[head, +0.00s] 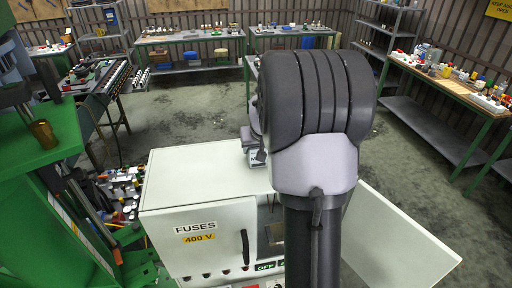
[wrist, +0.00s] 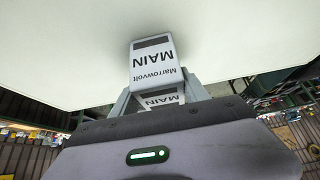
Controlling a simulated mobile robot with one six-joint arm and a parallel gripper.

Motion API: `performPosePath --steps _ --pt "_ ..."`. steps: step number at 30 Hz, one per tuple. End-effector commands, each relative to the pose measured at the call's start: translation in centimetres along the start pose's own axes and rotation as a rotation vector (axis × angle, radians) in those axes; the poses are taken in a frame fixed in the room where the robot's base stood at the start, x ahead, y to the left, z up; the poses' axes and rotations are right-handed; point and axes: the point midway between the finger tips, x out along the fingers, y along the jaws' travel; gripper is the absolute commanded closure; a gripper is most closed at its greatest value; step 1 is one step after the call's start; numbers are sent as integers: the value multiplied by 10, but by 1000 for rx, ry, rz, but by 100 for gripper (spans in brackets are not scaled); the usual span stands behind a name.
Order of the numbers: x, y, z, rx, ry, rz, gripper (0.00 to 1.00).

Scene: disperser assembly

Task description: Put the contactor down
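The contactor (wrist: 153,62) is a pale grey block with a dark window and the printed words "MAIN" and "Marrowvolt". In the wrist view it sits between the two grey fingers of my gripper (wrist: 158,88), which close on its sides. Beyond it is the pale top of the white cabinet (head: 190,172). In the head view the contactor (head: 254,159) shows as a small piece just left of my arm, at the cabinet top. It looks at or very near that surface; contact cannot be told. My arm hides most of my gripper there.
The cabinet front has a "FUSES 400 V" label (head: 198,232), and its door (head: 400,240) stands open to the right. A green machine (head: 40,150) stands at left. Workbenches (head: 190,38) line the back and right. The left part of the cabinet top is clear.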

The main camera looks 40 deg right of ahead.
Motion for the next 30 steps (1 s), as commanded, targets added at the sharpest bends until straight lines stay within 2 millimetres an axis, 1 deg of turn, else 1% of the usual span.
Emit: performPosePath --steps 1,3,11,14,17,24,27,30 --pt "0 0 0 0 -1 0 38" --pt "0 0 0 0 -1 0 26" --pt "0 0 0 0 0 0 26" --pt "-6 0 -4 0 -1 0 26" --pt "-22 0 -3 -1 4 1 26" --pt "-84 0 -3 -1 4 1 26" --pt "-105 0 -3 0 3 0 26" --pt "-118 0 -2 0 1 0 26"
